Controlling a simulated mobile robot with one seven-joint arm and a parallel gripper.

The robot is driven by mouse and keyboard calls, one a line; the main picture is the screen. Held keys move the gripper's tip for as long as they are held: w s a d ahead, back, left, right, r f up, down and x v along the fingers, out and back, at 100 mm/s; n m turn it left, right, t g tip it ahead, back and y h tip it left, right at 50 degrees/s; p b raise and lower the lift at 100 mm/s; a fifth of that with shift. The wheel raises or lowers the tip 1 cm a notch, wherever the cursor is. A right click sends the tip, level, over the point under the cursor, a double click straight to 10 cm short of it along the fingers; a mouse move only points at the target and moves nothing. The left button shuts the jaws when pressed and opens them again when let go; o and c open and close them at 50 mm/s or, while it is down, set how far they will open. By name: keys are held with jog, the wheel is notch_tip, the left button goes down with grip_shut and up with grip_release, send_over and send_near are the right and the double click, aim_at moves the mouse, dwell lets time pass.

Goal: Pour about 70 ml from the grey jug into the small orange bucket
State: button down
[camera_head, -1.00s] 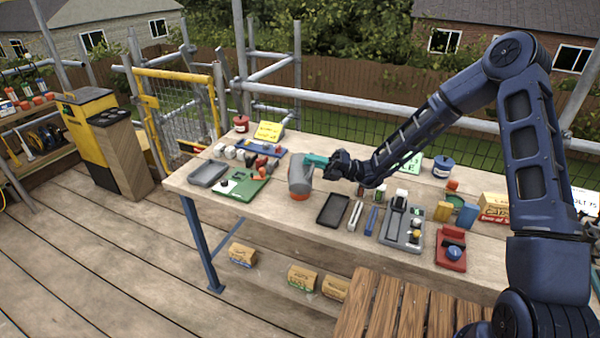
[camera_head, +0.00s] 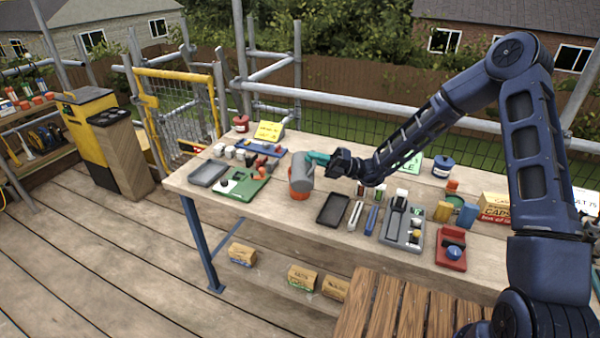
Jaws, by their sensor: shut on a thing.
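The grey jug (camera_head: 302,173) is held above the near-left part of the workbench, and it looks tilted. My gripper (camera_head: 321,159), with teal fingers, is shut on the jug at its upper right side. The small orange bucket (camera_head: 298,196) shows as an orange rim and side just below the jug. The jug hides most of the bucket, so its inside and any liquid cannot be seen. I cannot tell whether jug and bucket touch.
On the workbench (camera_head: 280,220), a black tray (camera_head: 332,209) lies right of the bucket, and a green board (camera_head: 241,184) and grey tray (camera_head: 209,173) lie left. Several tools and a red holder (camera_head: 451,248) fill the right side. Scaffold rails run behind.

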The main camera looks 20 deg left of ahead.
aim_at(313, 167)
jog(key=shift+w+a+r+m+t+y, duration=0.2)
jog(key=shift+w+r+m+t+y, duration=0.1)
jog(key=shift+w+m, duration=0.35)
dwell(0.7)
jog(key=s+f+n, duration=0.1)
jog(key=n, duration=0.1)
jog(key=s+d+f+n+g+h, duration=0.1)
jog(key=n, duration=0.1)
jog(key=shift+s+g, duration=0.3)
jog(key=shift+s, duration=0.1)
jog(key=shift+s+d+f+n+g+h, duration=0.15)
jog(key=shift+s+n+g+h, duration=0.25)
jog(key=shift+n, duration=0.65)
jog(key=shift+s+f+n+h, duration=0.3)
jog(key=shift+s+f+n, duration=0.1)
jog(key=shift+n, duration=0.3)
